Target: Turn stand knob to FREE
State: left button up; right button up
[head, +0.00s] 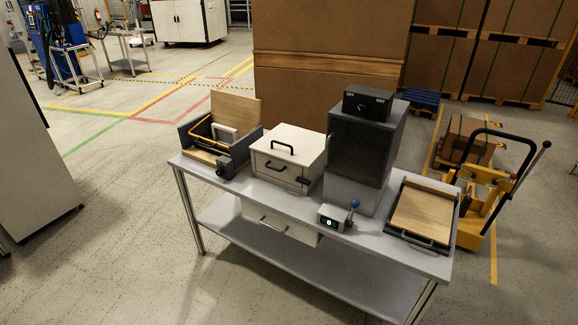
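A black box (368,103) sits on top of the tall dark grey cabinet (357,150) on the table. Its front carries small pale markings at left and right, too small to read, with what looks like a small dark knob between them. I cannot tell for sure that this is the stand knob, or where it points. A dark block (223,168) at the front corner of the left wooden unit (235,110) may also carry a knob, but its detail is too small to tell. Neither of my grippers is in view.
The grey table (270,207) also holds a white box with black handles (287,158), a control box with a blue-ball lever (335,215) and a tilted wooden board (422,212). A yellow pallet truck (475,225) stands right. Floor in front of the table is clear.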

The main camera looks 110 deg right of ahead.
aim_at(219, 172)
jog(key=z, duration=3.4)
jog(key=i+j, duration=0.15)
jog(key=i, duration=0.15)
jog(key=i+j, duration=0.2)
jog(key=i+u, duration=0.05)
jog(key=i, duration=0.05)
